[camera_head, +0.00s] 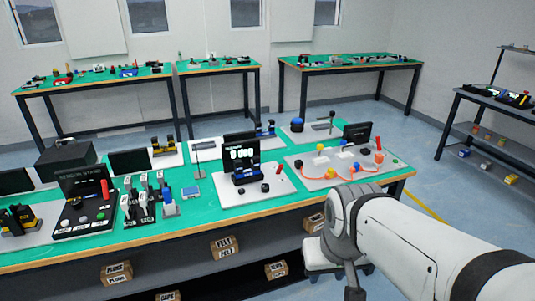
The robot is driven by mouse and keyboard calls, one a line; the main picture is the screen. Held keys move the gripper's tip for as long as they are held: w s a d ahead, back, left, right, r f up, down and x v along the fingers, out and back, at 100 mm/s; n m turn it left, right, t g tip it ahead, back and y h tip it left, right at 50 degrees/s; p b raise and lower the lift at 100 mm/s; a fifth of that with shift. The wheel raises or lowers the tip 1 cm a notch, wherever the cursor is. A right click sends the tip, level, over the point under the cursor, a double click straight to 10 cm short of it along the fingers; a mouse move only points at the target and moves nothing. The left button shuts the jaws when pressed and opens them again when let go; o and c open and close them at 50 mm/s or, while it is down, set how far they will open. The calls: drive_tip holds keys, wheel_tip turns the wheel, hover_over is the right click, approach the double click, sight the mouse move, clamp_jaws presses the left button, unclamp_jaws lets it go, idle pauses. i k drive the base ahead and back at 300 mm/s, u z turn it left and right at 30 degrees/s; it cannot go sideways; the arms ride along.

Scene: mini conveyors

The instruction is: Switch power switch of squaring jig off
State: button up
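Several small stations stand on the green front table, and I cannot tell which is the squaring jig. In the middle, a white plate (228,197) carries a dark display (241,158) with lit digits, two dark knobs and a small red part (278,170) at its right. At the left, a dark panel (82,208) has round buttons and a red upright part (104,188). No switch's position is readable. My white arm (420,240) comes in from the lower right, in front of the table's right end. No gripper fingers are clearly visible.
The right plate (310,178) holds blue, yellow and red parts and an orange-red tube. Labelled boxes (224,247) sit on the shelf below. The green tabletop (180,222) is bare along its front edge. Other workbenches (350,66) stand behind, with open floor at right.

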sight(280, 166)
drive_tip(key=u, duration=0.05)
drive_tip(key=i, duration=1)
drive_tip(key=z, duration=1.45)
drive_tip(key=k, duration=1.2)
drive_tip(key=u, duration=1.2)
drive_tip(key=i, duration=0.5)
drive_tip(key=z, duration=0.05)
